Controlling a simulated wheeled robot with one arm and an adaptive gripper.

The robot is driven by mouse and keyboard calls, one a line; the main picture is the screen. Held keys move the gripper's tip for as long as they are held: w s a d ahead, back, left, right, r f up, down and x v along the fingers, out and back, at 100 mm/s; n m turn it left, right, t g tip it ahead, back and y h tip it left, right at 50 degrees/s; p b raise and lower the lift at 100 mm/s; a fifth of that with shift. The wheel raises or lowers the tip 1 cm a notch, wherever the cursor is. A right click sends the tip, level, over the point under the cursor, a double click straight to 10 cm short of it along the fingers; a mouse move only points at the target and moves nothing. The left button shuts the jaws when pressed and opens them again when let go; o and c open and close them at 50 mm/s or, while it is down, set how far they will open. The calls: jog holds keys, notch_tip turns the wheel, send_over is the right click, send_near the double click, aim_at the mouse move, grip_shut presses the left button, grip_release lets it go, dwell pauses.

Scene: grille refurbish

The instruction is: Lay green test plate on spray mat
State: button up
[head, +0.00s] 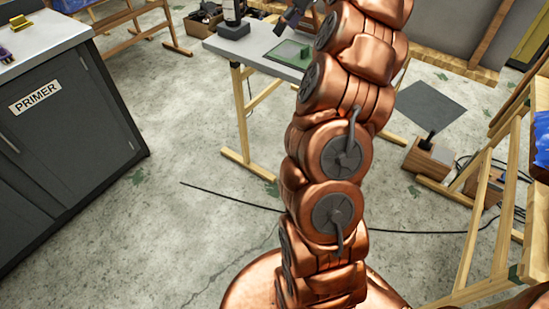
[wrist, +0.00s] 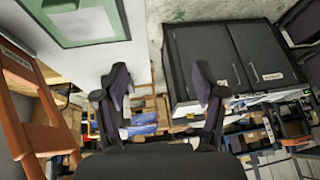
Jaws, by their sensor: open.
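A flat green-bordered sheet (head: 286,52) lies on the grey table (head: 255,60) in the head view. It looks like the spray mat, and its pale middle and green border show at the top left of the wrist view (wrist: 88,42). A small bright green piece (head: 305,52) is at its right edge in the head view, partly hidden by my arm; I cannot tell whether it is the test plate. My gripper (wrist: 160,85) is open, with nothing between its fingers.
A dark cabinet (head: 85,125) labelled PRIMER stands at the left. A dark tool (head: 233,28) stands on the table's back left. Wooden frames (head: 485,215) and a box (head: 428,158) are at the right. A black cable (head: 225,198) crosses the otherwise open floor.

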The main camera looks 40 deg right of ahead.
jog(key=s+a+f+g, duration=0.15)
jog(key=s+a, duration=0.35)
jog(key=a, duration=0.8)
jog(key=s+a+g, duration=0.2)
jog(key=s+a, duration=0.2)
jog(key=a, duration=0.9)
jog(key=s+a+f+m+g+h, duration=0.1)
jog(key=s+f, duration=0.3)
jog(key=s, duration=0.5)
jog(key=s+a+f+m+g+h, duration=0.1)
jog(key=s+a+f, duration=0.2)
jog(key=s, duration=0.6)
jog(key=s+a+f+m+g+h, duration=0.1)
jog(key=s+a+f+g, duration=0.1)
jog(key=s, duration=0.7)
notch_tip(320, 180, down, 3)
jog(key=shift+s+a+r+m, duration=0.15)
jog(key=shift+s+a+m, duration=0.2)
jog(key=shift+a, duration=0.45)
jog(key=s+p+v, duration=0.3)
jog(key=p+v, duration=1)
jog(key=shift+w+r+t, duration=0.4)
jog(key=shift+r+t, duration=0.05)
jog(key=shift+r, duration=0.25)
